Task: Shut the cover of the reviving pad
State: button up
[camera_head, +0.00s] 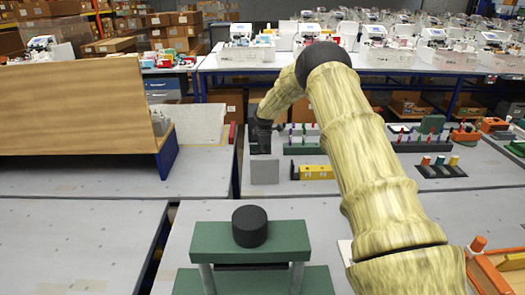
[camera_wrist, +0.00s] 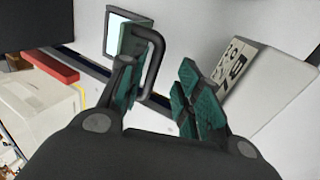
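My gripper (camera_head: 262,140) reaches down over the grey table, just behind a small grey upright panel (camera_head: 264,172). In the wrist view my gripper (camera_wrist: 160,98) is open, with green-padded fingers spread apart. A pale piece with black markings (camera_wrist: 236,64) is beyond the right finger.
A yellow block (camera_head: 316,172) and racks of coloured pegs (camera_head: 303,148) stand right of the gripper. A green stand with a black knob (camera_head: 249,226) is in front. A wooden board (camera_head: 80,105) stands at left. The table at front left is clear.

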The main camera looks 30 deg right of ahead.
jog(key=shift+w+a+f, duration=0.1)
jog(key=shift+w+f, duration=0.75)
jog(key=shift+f, duration=0.2)
jog(key=c, duration=0.5)
grip_shut()
jog(key=shift+d+r, duration=0.2)
jog(key=shift+d+r, duration=0.1)
